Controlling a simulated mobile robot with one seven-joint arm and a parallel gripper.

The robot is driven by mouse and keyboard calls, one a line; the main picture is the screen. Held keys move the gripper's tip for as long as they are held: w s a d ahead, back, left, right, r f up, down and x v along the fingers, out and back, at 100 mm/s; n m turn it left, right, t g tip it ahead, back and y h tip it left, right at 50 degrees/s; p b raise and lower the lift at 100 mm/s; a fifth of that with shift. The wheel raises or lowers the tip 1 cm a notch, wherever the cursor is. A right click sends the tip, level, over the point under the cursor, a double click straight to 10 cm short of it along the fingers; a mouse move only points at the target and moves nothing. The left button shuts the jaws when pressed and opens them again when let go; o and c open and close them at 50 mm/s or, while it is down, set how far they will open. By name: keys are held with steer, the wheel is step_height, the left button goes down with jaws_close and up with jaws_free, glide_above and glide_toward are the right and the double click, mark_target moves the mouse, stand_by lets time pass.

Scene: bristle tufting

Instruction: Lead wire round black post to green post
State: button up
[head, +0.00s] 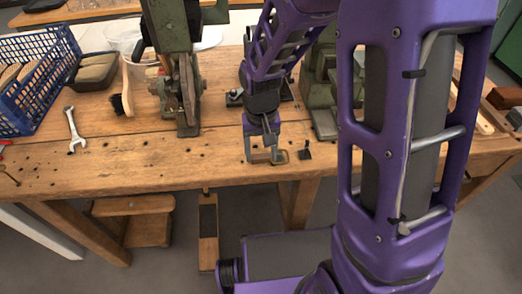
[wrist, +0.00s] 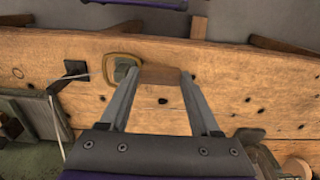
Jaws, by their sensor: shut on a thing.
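My gripper (wrist: 160,75) is low over the front part of the wooden bench. Its two fingers are apart, with a brown block (wrist: 163,77) between their tips. In the head view my gripper (head: 265,157) is left of the small black post (head: 306,150). The black post also shows in the wrist view (wrist: 75,68), left of the fingers. A thin pale wire (wrist: 59,135) runs up from the lower left to the black post. A brass-coloured frame (wrist: 140,57) with a grey-green piece inside sits by the left fingertip. I cannot tell whether that piece is the green post.
A wrench (head: 75,130), a brush (head: 124,92) and a blue basket (head: 38,80) are at the left. The bench front (head: 150,160) has small holes and is mostly clear.

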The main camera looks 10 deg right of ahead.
steer(key=shift+f, duration=0.45)
stand_by(0.3)
steer(key=o, duration=1.4)
steer(key=shift+c, duration=0.2)
steer(key=shift+d, duration=0.1)
steer(key=shift+c, duration=0.5)
steer(key=shift+o, duration=0.7)
steer(key=shift+r, duration=0.1)
